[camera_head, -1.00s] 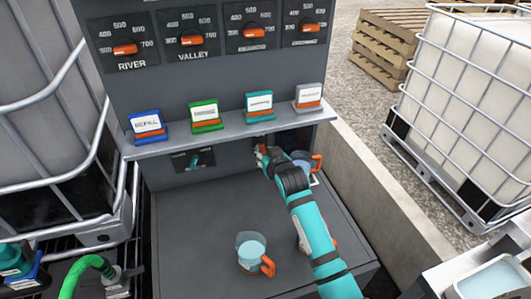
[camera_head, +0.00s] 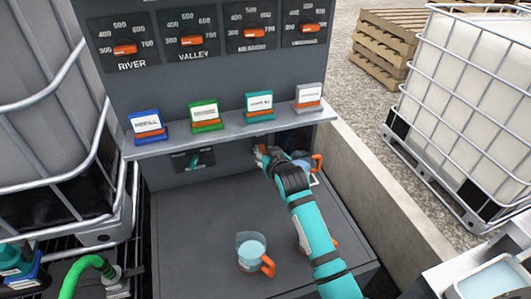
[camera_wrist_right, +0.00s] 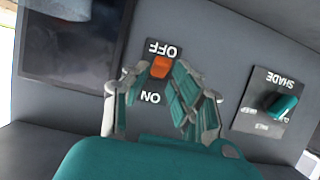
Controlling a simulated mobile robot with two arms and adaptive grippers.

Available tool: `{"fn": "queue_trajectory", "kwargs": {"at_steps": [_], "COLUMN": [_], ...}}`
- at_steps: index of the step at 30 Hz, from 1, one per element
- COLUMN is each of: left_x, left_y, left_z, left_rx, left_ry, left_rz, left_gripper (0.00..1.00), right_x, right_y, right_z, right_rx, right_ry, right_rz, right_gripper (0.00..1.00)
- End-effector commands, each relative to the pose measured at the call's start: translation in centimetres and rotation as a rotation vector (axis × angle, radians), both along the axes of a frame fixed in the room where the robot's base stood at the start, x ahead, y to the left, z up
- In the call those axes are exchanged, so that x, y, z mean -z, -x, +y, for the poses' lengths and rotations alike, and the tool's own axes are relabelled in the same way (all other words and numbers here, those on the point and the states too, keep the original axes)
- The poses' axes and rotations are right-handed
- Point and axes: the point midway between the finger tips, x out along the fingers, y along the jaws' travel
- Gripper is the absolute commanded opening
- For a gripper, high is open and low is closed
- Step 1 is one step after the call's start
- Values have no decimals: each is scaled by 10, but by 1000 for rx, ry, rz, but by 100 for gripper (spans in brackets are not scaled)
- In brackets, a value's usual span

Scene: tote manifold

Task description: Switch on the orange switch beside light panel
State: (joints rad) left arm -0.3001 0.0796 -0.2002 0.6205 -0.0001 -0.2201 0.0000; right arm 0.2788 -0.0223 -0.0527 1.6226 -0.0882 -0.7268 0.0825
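The orange switch (camera_wrist_right: 161,67) is on a dark plate on the cabinet face, between the OFF and ON labels, which look upside down in the right wrist view. Its orange part sits close to OFF. A dark glossy panel (camera_wrist_right: 70,50) is beside it at the left, which may be the light panel; it looks unlit. My right gripper (camera_wrist_right: 160,80) is open, its fingers spread on both sides of the switch; contact cannot be told. In the head view my right gripper (camera_head: 262,155) is under the shelf and hides the switch.
The SHADE plate with a teal knob (camera_wrist_right: 282,105) is to the right. In the head view, a shelf (camera_head: 230,131) with several cards overhangs the gripper. One jug (camera_head: 252,252) stands on the lower deck, another (camera_head: 302,160) beside my right forearm.

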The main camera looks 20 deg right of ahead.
Motion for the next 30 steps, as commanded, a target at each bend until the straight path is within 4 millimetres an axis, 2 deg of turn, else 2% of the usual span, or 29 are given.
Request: {"fn": "queue_trajectory", "kwargs": {"at_steps": [1, 3, 14, 17, 24, 30], "left_x": [0, 0, 0, 0, 0, 0], "left_y": [0, 0, 1, 1, 0, 0], "left_z": [0, 0, 3, 2, 1, 1], "left_rx": [0, 0, 0, 0, 0, 0], "left_ry": [0, 0, -3, -2, -1, -1], "left_rz": [0, 0, 1, 1, 1, 0], "left_gripper": [40, 40, 40, 40, 40, 40], "right_x": [0, 0, -1, -6, -25, -39], "right_y": [0, 0, 5, 17, 64, 96], "right_z": [0, 0, 0, 0, 0, 0], "right_rx": [0, 0, 0, 0, 0, 0], "right_ry": [0, 0, 0, 0, 0, 0], "right_rz": [1, 0, 0, -1, 0, 0], "right_gripper": [33, 42, 42, 42, 42, 42]}}
